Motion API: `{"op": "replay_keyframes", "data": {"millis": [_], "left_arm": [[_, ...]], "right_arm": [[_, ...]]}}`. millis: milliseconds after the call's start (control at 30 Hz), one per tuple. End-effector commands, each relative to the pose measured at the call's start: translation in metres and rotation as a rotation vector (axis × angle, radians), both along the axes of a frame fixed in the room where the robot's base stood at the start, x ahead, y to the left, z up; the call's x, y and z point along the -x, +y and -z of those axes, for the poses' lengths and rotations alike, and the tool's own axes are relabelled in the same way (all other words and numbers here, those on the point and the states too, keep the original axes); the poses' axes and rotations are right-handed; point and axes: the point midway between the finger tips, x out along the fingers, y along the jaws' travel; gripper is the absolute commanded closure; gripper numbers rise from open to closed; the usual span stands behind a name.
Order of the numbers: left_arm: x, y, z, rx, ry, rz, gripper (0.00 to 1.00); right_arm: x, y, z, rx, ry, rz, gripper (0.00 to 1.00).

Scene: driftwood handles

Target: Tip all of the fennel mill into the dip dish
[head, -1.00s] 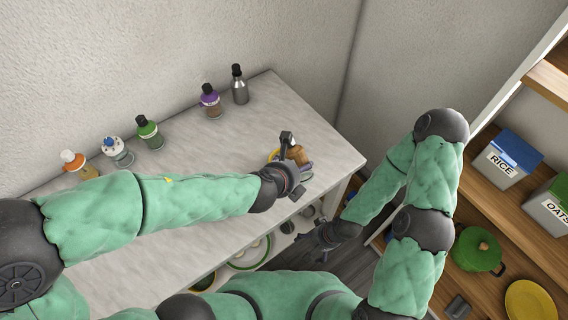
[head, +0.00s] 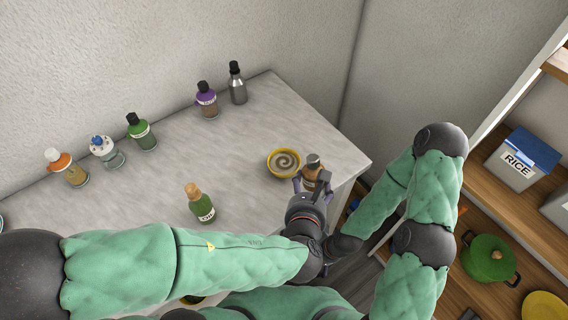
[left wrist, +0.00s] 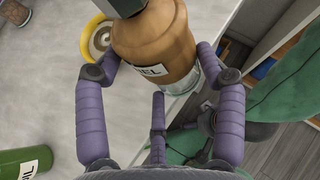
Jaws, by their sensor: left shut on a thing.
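The fennel mill (head: 312,175) is an orange-brown bottle with a dark grey cap; its label, ending in "EL", shows in the left wrist view (left wrist: 158,48). My left gripper (head: 312,190) is shut around its body, with purple fingers on both sides in the left wrist view (left wrist: 160,75). The mill looks roughly upright, near the counter's right front edge. The dip dish (head: 270,170) is a yellow bowl with a grey-brown swirl inside. It stands just left of and behind the mill, and shows partly in the left wrist view (left wrist: 88,52). My right gripper is hidden behind my left wrist.
A green bottle with a tan cap (head: 202,208) stands on the counter (head: 240,140), left of my left gripper. Several other bottles line the wall, including a purple-topped one (head: 207,100) and a grey one (head: 237,85). Shelves with a rice box (head: 520,160) are at right.

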Motion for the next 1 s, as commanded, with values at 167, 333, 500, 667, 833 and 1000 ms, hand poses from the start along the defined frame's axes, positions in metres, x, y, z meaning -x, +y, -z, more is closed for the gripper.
{"op": "replay_keyframes", "data": {"millis": [167,333,500,667,833,1000], "left_arm": [[0.009,-0.008,0.007,-0.059,-0.074,0.003,0.69],[0.014,-0.012,0.009,-0.101,-0.128,0.003,0.69],[0.017,-0.014,0.009,-0.121,-0.154,0.001,0.69],[0.017,-0.014,-0.005,-0.125,-0.160,0.000,0.69],[0.017,-0.014,-0.028,-0.125,-0.159,0.000,0.69],[0.017,-0.014,-0.049,-0.124,-0.158,0.000,0.69]], "right_arm": [[0.000,0.000,0.014,0.000,0.000,0.000,0.00],[0.000,0.000,0.020,0.000,0.000,0.000,0.00],[0.000,0.000,0.022,0.000,0.000,0.000,0.00],[0.000,0.000,0.011,0.000,0.000,0.000,0.00],[0.000,0.000,-0.009,0.000,0.000,0.000,0.00],[0.000,0.000,-0.026,0.000,0.000,0.000,0.00]]}}
